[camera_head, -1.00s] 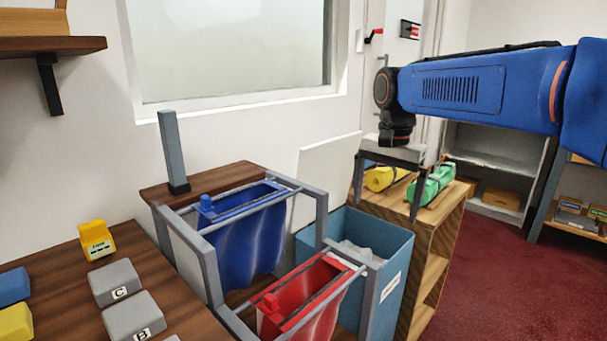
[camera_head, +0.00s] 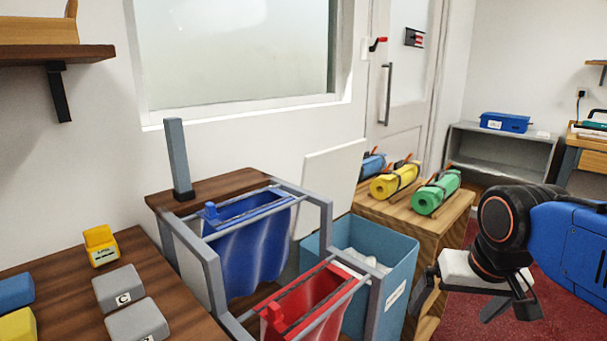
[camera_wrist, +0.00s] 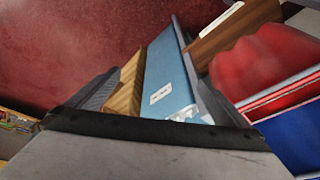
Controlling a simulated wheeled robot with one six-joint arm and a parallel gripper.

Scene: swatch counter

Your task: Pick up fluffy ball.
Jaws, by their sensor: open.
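I see no thing that I can clearly make out as a fluffy ball in either view. My gripper (camera_head: 472,296) is at the lower right in the head view, pointing down, with its two dark fingers apart and nothing seen between them. It is to the right of the blue bin (camera_head: 398,262) and in front of the low wooden shelf. In the wrist view the pale gripper body fills the bottom, and the blue bin (camera_wrist: 165,70) shows beyond it. Pale crumpled stuff (camera_head: 362,258) lies in the bin; its kind is unclear.
A grey frame holds a blue bag (camera_head: 245,250) and a red bag (camera_head: 305,305). Grey lettered blocks (camera_head: 120,287) and a yellow holder (camera_head: 101,245) stand on the wooden counter. Yellow (camera_head: 393,181) and green (camera_head: 436,192) rolls lie on the shelf. Red floor (camera_wrist: 80,50) is open.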

